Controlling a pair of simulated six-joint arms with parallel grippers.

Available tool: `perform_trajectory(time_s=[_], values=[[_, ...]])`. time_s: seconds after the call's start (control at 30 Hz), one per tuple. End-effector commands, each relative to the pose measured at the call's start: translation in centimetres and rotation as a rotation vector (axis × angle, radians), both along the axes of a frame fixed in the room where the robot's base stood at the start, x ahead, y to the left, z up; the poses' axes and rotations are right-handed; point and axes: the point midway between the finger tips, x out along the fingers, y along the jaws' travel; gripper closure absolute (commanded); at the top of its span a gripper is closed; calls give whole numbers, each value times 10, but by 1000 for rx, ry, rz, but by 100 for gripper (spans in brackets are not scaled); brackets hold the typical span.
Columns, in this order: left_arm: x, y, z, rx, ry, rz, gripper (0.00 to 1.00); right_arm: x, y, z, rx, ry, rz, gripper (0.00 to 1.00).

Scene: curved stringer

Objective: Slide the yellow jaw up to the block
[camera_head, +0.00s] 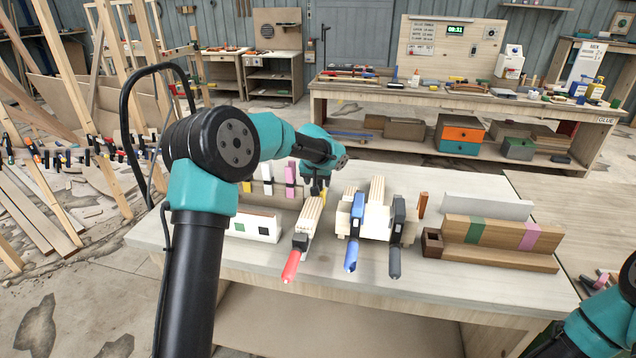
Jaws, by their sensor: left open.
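My left gripper (319,190) points down behind the row of clamps, and the sensor-sized gap between its fingers is too small to see clearly. A small yellow part (314,188), possibly the yellow jaw, shows right at its fingers; I cannot tell whether they touch. Pale wooden blocks (377,190) stand among a red-handled clamp (291,265), a blue-handled clamp (352,254) and a dark grey-handled clamp (395,260). Which block belongs to the yellow jaw is unclear. My right arm shows at the lower right, with its gripper out of frame.
A wooden piece with green and pink bands (490,232) lies at the right of the bench (440,295). A white strip with dark squares (252,226) is at the left. Behind it, a low rack holds a pink piece (290,174) and another yellow piece (246,187). The front bench edge is clear.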

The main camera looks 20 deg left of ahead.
Motion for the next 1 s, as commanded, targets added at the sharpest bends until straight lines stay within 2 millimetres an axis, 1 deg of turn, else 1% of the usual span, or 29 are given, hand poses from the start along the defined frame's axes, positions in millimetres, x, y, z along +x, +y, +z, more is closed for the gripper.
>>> perform_trajectory(time_s=[0.03,0.17,0.7,0.83,1.0], values=[[-3,-1,8,0,-3,0,42,0,0,0,0,0,0,44],[-11,-2,28,1,-3,-1,42,0,0,0,0,0,0,44],[-50,-9,123,-1,-2,0,42,0,0,0,0,0,0,44],[-56,-10,139,-1,-1,0,42,0,0,0,0,0,0,44],[-60,-11,147,1,1,0,42,0,0,0,0,0,0,44]])
